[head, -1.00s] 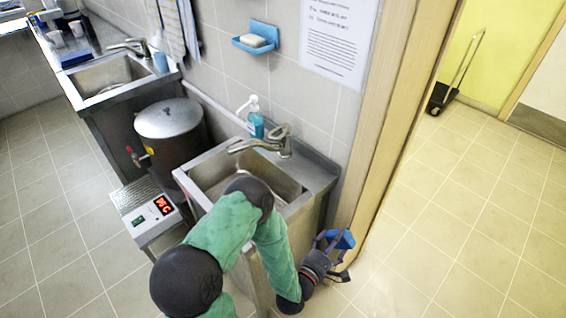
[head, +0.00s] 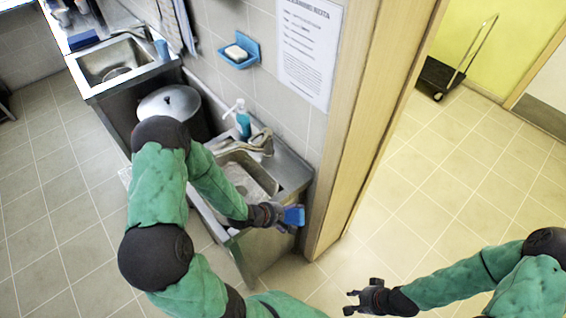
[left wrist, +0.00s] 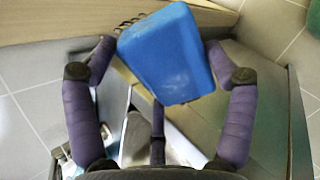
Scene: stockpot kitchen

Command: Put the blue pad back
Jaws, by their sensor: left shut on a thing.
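The blue pad (head: 294,215) is a small block held at the fingertips of my left gripper (head: 280,214). It is off the floor, between the right front corner of the small sink (head: 296,178) and the wooden door frame (head: 335,205). In the left wrist view the pad (left wrist: 168,55) sits tilted between the fingers and hides what lies behind it. My right gripper (head: 353,299) is open and empty, low over the tiles at the bottom of the head view.
A blue soap dish (head: 238,55) hangs on the wall, and a soap bottle (head: 243,122) stands behind the tap (head: 258,145). A lidded stockpot (head: 170,103) stands left of the sink, partly behind my left arm.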

